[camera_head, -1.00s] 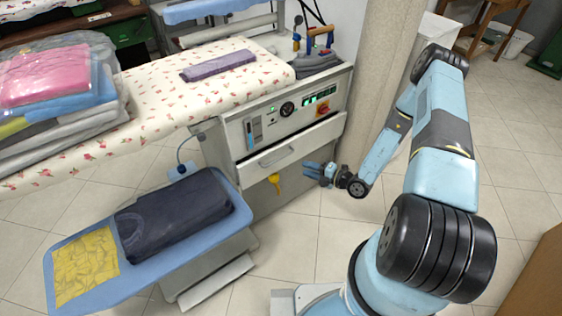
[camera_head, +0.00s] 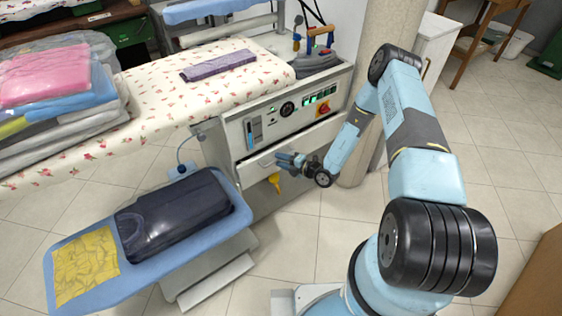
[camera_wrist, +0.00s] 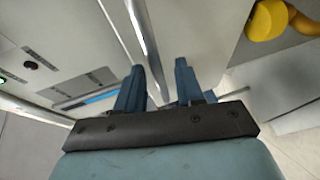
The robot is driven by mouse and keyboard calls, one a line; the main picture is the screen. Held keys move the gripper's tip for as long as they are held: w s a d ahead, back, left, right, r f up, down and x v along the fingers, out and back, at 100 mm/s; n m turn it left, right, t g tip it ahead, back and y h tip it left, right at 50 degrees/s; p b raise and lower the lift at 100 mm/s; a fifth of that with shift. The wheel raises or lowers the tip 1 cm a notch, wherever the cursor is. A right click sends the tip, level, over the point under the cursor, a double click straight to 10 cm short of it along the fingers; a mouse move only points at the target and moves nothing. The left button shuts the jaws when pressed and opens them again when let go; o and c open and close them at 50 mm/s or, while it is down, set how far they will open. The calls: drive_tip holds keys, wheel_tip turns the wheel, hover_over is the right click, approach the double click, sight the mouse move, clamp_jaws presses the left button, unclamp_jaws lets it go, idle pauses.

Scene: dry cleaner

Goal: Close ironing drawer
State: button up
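The ironing drawer (camera_head: 320,136) is the pale front under the control panel of the ironing station in the head view. It appears to stand out a little from the cabinet. Its handle is at the left part of the front, now partly hidden by my gripper. My gripper (camera_head: 281,158) is at the drawer front, close to the handle.
A yellow hook (camera_head: 275,181) sticks out below the drawer. The control panel (camera_head: 290,108) is just above. A blue board (camera_head: 85,290) with folded dark clothes (camera_head: 175,212) is at the lower left. A column (camera_head: 385,40) stands right of the cabinet.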

clamp_jaws()
idle(0.4)
drive_tip(key=shift+f, duration=0.1)
